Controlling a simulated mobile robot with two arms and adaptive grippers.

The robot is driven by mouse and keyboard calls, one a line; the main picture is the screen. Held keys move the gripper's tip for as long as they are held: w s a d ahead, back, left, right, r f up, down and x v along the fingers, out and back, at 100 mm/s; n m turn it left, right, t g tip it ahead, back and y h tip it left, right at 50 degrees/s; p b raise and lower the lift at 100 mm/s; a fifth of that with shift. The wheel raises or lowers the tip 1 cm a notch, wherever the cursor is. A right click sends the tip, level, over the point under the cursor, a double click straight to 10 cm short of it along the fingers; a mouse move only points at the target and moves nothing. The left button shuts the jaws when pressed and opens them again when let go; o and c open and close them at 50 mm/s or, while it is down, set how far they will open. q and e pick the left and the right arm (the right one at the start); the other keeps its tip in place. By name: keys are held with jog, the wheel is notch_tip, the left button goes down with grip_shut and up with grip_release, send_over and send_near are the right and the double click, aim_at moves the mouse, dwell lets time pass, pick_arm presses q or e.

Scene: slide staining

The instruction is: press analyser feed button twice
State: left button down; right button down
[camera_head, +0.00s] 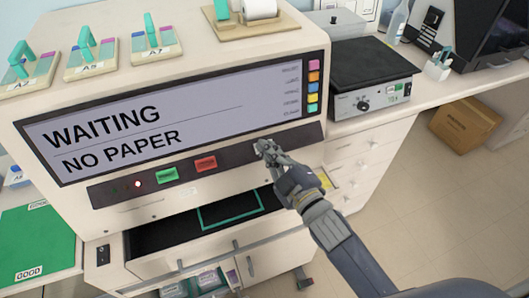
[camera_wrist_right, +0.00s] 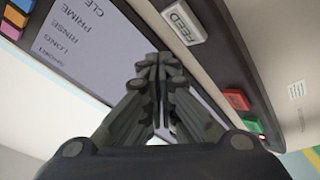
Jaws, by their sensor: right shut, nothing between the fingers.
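The analyser (camera_head: 310,45) is a large cream machine whose screen (camera_head: 200,110) reads WAITING, NO PAPER. In the right wrist view its pale feed button (camera_wrist_right: 184,23), lettered FEED, sits on the dark panel strip. In the head view my right gripper covers the feed button's place. My right gripper (camera_head: 262,146) is shut and empty at the right part of the strip. In the wrist view its fingertips (camera_wrist_right: 160,66) are close to the feed button but look apart from it; I cannot tell the exact gap. My left gripper is not in view.
A green button (camera_head: 167,174) and a red button (camera_head: 206,163) sit on the same strip, left of my gripper. An open dark drawer (camera_head: 165,232) juts out below. A paper roll (camera_head: 260,8) and labelled slide holders (camera_head: 91,62) stand on top. A hot plate (camera_head: 370,75) stands right.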

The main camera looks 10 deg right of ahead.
jog(key=shift+w+a+f+b, duration=0.2)
jog(key=shift+w+f+b, duration=0.2)
jog(key=shift+w+f, duration=0.5)
dwell(0.6)
dwell(0.3)
jog(key=shift+w+f, duration=0.25)
jog(key=shift+w, duration=0.05)
jog(key=shift+w+a+f, duration=0.1)
jog(key=shift+w+f, duration=0.1)
jog(key=shift+f, duration=0.05)
dwell(0.7)
jog(key=shift+r, duration=0.1)
jog(key=shift+s+r+p, duration=0.45)
jog(key=shift+s+p, duration=0.1)
